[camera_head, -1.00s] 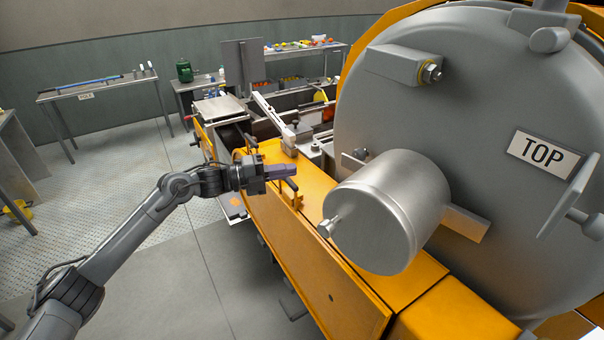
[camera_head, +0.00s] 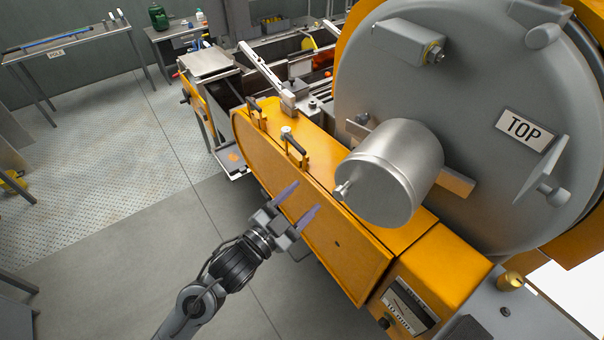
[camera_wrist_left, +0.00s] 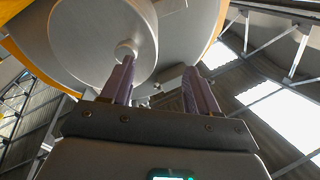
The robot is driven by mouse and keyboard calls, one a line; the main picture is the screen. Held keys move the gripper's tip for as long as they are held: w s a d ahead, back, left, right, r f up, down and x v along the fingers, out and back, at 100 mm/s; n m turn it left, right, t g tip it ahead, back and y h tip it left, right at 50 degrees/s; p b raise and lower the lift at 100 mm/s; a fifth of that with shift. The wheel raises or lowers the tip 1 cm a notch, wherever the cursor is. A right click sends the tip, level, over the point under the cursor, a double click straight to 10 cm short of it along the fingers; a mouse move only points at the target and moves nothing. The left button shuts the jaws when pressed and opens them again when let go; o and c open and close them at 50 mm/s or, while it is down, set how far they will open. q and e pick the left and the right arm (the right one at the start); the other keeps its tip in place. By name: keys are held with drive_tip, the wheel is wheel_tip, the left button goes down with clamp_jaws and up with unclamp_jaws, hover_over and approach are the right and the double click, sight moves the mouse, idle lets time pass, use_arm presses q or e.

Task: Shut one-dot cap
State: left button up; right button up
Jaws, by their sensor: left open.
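I cannot make out a dot mark on any part, so I cannot tell which one is the one-dot cap. A silver cylinder (camera_head: 390,172) with a small knob (camera_head: 342,190) juts from the large grey round door (camera_head: 470,110) marked TOP. My left gripper (camera_head: 298,204) is open and empty, below and left of the knob, apart from it, in front of the orange housing's side. In the left wrist view, the cylinder (camera_wrist_left: 90,40) and its knob (camera_wrist_left: 126,50) show beyond the purple fingers of the left gripper (camera_wrist_left: 160,82). My right gripper is out of view.
A gauge panel (camera_head: 408,305) and a brass fitting (camera_head: 510,281) are at lower right. A table (camera_head: 70,40) stands far left.

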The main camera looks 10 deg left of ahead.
sight(337, 197)
use_arm(q)
drive_tip(key=s+d+f+n+p, duration=0.1)
drive_tip(key=s+d+n+p, duration=0.2)
drive_tip(key=s, duration=0.1)
drive_tip(key=shift+y, duration=0.3)
drive_tip(key=p+x, duration=0.1)
drive_tip(key=x, duration=0.9)
drive_tip(key=shift+d+f+p, duration=0.2)
drive_tip(key=shift+d+p, duration=0.05)
drive_tip(key=shift+p, duration=0.15)
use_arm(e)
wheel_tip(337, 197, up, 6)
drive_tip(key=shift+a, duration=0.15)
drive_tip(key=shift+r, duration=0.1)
use_arm(q)
drive_tip(key=shift+f, duration=0.1)
clamp_jaws()
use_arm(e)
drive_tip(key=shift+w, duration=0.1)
